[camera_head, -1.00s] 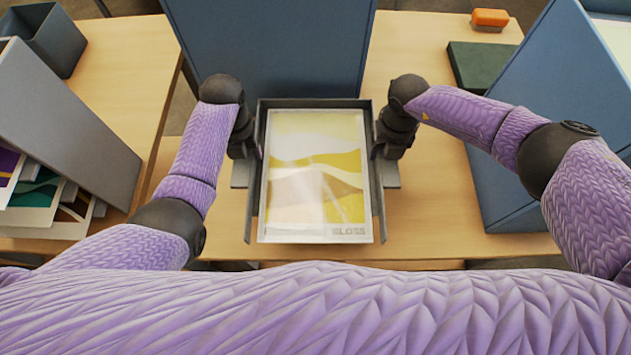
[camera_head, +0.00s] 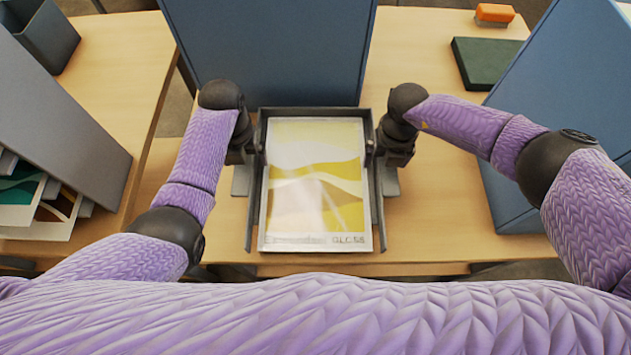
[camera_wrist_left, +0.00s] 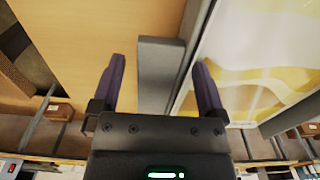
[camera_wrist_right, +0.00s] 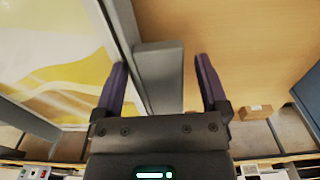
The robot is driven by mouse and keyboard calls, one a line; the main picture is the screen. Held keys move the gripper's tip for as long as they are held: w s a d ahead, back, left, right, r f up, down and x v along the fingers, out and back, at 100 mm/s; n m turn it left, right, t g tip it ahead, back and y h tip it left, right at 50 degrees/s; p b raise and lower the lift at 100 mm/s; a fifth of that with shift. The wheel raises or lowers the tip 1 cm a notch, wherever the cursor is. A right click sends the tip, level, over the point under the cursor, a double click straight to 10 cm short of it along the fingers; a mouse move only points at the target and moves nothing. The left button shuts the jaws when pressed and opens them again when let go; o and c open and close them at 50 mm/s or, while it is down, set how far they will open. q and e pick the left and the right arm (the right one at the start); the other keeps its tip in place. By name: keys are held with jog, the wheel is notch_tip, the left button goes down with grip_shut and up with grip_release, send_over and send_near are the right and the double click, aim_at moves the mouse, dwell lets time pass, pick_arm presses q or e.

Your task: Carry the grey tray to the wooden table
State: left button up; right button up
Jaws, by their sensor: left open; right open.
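The grey tray (camera_head: 380,215) is in the middle of the head view, on or just above a wooden table (camera_head: 450,210). A glossy sheet with yellow and white wave shapes (camera_head: 315,190) lies in it. My left gripper (camera_head: 243,160) is at the tray's left side and my right gripper (camera_head: 392,158) at its right side. In the left wrist view the open fingers (camera_wrist_left: 160,85) stand either side of a grey side handle (camera_wrist_left: 158,75). In the right wrist view the open fingers (camera_wrist_right: 163,85) likewise stand either side of the other handle (camera_wrist_right: 160,75). Contact is not visible.
A blue panel (camera_head: 270,50) stands right behind the tray. A blue box (camera_head: 560,110) is at the right. A grey holder (camera_head: 70,120) with printed sheets (camera_head: 45,205) stands on the left table. A dark green block (camera_head: 488,62) and an orange item (camera_head: 494,13) lie at the back right.

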jog(key=shift+r, duration=0.1)
pick_arm(q)
notch_tip(320, 180, up, 11)
jog(key=shift+r, duration=0.15)
pick_arm(e)
notch_tip(320, 180, up, 12)
dwell(0.4)
